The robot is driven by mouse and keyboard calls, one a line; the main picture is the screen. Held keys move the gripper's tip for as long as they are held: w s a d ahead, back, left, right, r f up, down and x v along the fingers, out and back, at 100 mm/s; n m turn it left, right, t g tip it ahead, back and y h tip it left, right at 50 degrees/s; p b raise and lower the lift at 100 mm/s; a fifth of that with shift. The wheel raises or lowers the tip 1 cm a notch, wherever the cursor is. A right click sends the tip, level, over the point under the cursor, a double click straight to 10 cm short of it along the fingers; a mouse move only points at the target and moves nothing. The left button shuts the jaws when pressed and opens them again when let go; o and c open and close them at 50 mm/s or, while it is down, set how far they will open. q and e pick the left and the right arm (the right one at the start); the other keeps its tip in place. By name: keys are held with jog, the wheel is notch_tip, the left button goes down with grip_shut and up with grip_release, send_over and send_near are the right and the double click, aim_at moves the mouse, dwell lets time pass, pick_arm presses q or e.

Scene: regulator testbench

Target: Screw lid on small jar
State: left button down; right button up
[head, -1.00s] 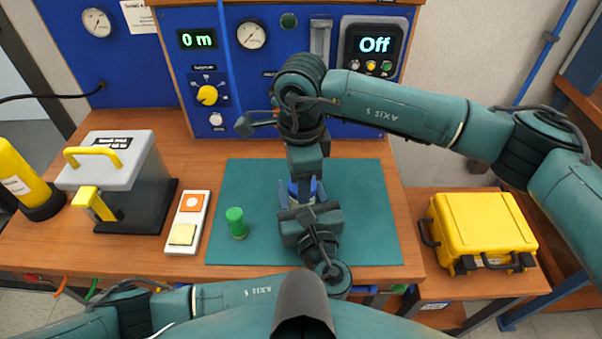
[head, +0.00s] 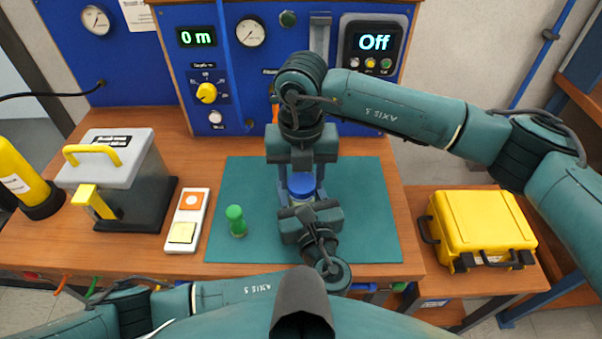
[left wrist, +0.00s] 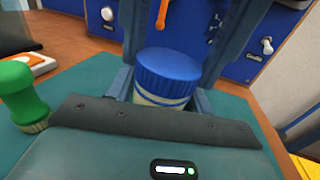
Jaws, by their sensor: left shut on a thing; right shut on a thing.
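The small jar (left wrist: 158,99), with a pale, yellowish band, stands upright over the mat. The ribbed blue lid (left wrist: 168,68) sits level on top of it and also shows in the head view (head: 301,184). I cannot tell how far it is threaded. My left gripper (head: 303,205) reaches in from the near side and is shut on the jar below the lid; its fingers flank the jar in the left wrist view. My right gripper (head: 302,180) points down from above and is shut on the lid, with a finger on each side. The lid hides most of the jar.
A green-topped stamp-like object (head: 236,220) stands on the teal mat (head: 360,220) left of the jar. A white switch box (head: 187,220) and a grey press-like device (head: 120,180) stand further left. The blue panel (head: 265,80) rises behind. A yellow case (head: 482,230) is at right.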

jog(key=m, duration=0.9)
jog(key=shift+m, duration=0.3)
jog(key=o, duration=1)
jog(key=shift+c, duration=0.2)
jog(key=shift+r, duration=2.25)
jog(key=shift+c, duration=0.4)
